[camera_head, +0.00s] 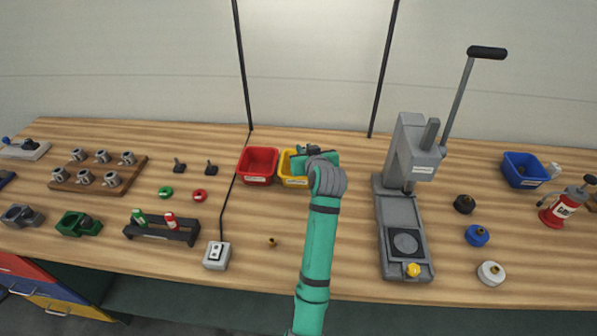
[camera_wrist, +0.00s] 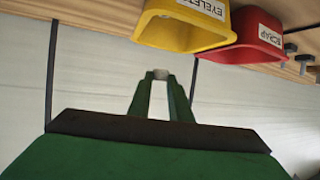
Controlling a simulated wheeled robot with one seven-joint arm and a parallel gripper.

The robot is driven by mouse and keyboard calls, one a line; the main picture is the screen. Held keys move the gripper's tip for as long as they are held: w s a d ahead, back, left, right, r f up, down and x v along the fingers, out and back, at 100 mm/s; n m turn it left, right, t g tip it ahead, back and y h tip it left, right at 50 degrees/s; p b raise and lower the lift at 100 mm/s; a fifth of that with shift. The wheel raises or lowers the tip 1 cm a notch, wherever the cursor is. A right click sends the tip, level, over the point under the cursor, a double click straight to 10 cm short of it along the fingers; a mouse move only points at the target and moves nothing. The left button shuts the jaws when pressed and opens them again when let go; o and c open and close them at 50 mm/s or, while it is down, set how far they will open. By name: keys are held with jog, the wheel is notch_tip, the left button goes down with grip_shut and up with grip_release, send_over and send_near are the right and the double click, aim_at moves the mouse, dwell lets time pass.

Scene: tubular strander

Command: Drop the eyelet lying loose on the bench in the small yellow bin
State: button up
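The small yellow bin (camera_head: 292,180) stands at the back middle of the bench, partly hidden behind my gripper. In the wrist view the yellow bin (camera_wrist: 190,32) shows at the top with a label reading EYELET. My gripper (camera_wrist: 160,75) is in the air by this bin, its green fingers shut on a small pale grey piece (camera_wrist: 160,73). This piece may be an eyelet; it is too small to be sure. A small brass-coloured piece (camera_head: 272,242) lies alone on the bench in front of the bins; I cannot tell what it is.
A red bin (camera_head: 258,164), labelled SCRAP in the wrist view, stands beside the yellow one. A grey lever press (camera_head: 408,170) stands to the right. A switch box (camera_head: 217,256) with a cable is at the front left. The bench between switch box and press is mostly clear.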

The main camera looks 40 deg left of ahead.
jog(key=o, duration=0.4)
jog(key=shift+d, duration=0.25)
jog(key=shift+o, duration=0.2)
jog(key=shift+a, duration=0.1)
jog(key=shift+s+d+r, duration=0.15)
jog(key=shift+s+d, duration=0.05)
jog(key=shift+s, duration=0.1)
jog(key=v, duration=1)
jog(key=shift+d, duration=0.1)
